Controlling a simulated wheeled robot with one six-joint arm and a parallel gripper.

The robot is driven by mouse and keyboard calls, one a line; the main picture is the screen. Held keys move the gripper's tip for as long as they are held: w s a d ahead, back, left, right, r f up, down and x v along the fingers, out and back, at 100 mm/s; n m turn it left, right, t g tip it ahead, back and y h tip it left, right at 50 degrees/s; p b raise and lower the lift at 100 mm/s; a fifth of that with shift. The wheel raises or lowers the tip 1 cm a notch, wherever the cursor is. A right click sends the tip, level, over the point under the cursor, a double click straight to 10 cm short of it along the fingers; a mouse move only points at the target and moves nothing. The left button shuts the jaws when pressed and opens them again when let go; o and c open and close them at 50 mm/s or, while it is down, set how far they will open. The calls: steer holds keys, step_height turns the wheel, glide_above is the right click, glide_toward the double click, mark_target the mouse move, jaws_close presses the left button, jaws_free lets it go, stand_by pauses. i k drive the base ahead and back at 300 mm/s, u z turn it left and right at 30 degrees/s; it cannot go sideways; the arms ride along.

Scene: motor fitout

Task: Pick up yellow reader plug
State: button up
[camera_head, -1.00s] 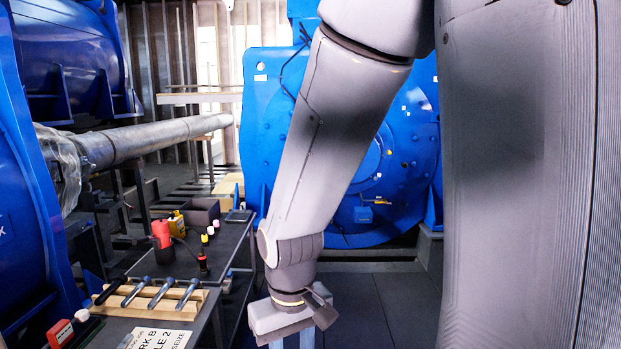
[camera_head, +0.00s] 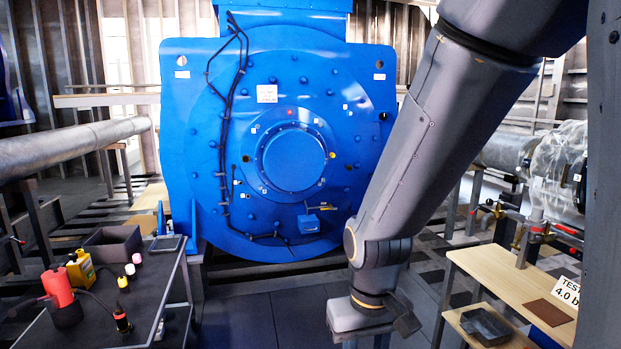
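On the dark table at the left, a yellow handheld unit (camera_head: 81,269) stands beside a red-and-black tool. A small yellow-topped piece (camera_head: 122,282) stands behind that plug. Which of these is the yellow reader plug I cannot tell for certain. My gripper (camera_head: 366,343) points down at the bottom centre, well right of the table. Its fingers look apart with nothing seen between them; the tips are cut off by the frame.
A red-and-black tool (camera_head: 60,292), a dark open bin (camera_head: 113,243) and pink-and-white capped pieces (camera_head: 137,258) share the left table. A big blue motor (camera_head: 292,100) stands behind. A wooden bench (camera_head: 500,270) is at the right. Dark floor lies clear between.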

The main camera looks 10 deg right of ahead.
mark_target(122, 281)
steer(key=z, duration=0.5)
steer(key=i, duration=1.15)
steer(key=u, duration=0.3)
steer(key=i, duration=1.25)
steer(key=u, duration=1.8)
steer(key=i, duration=1.05)
steer(key=u, duration=1.85)
